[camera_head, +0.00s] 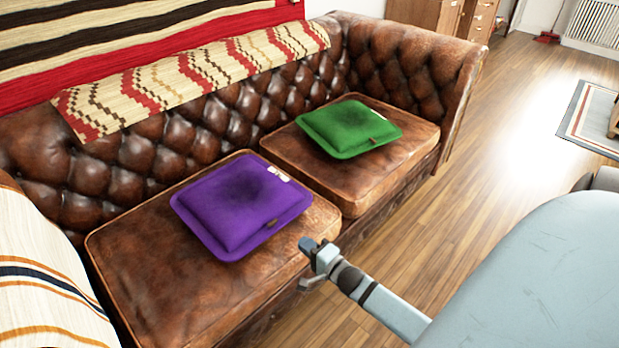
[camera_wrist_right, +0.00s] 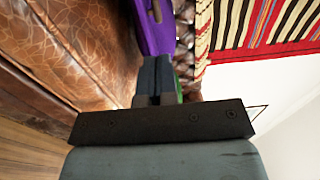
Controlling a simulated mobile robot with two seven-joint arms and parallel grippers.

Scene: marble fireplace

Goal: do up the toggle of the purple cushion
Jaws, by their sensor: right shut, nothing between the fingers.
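The purple cushion (camera_head: 222,212) lies flat on the left seat of the brown leather sofa. Its small brown toggle (camera_head: 270,225) is near the cushion's front right edge; whether it is fastened is too small to tell. My right gripper (camera_head: 307,243) is shut and empty, at the front of the sofa, to the right of the cushion and apart from it. In the right wrist view the closed fingers (camera_wrist_right: 154,60) point toward the purple cushion (camera_wrist_right: 149,38), with the toggle (camera_wrist_right: 156,11) at the top edge. My left gripper is not in view.
A green cushion (camera_head: 345,125) with its own toggle lies on the right seat. The tufted backrest (camera_head: 190,120) stands behind, with a patterned throw (camera_head: 190,75) over it. A striped cloth (camera_head: 40,280) covers the left armrest. Wooden floor (camera_head: 480,160) in front is clear.

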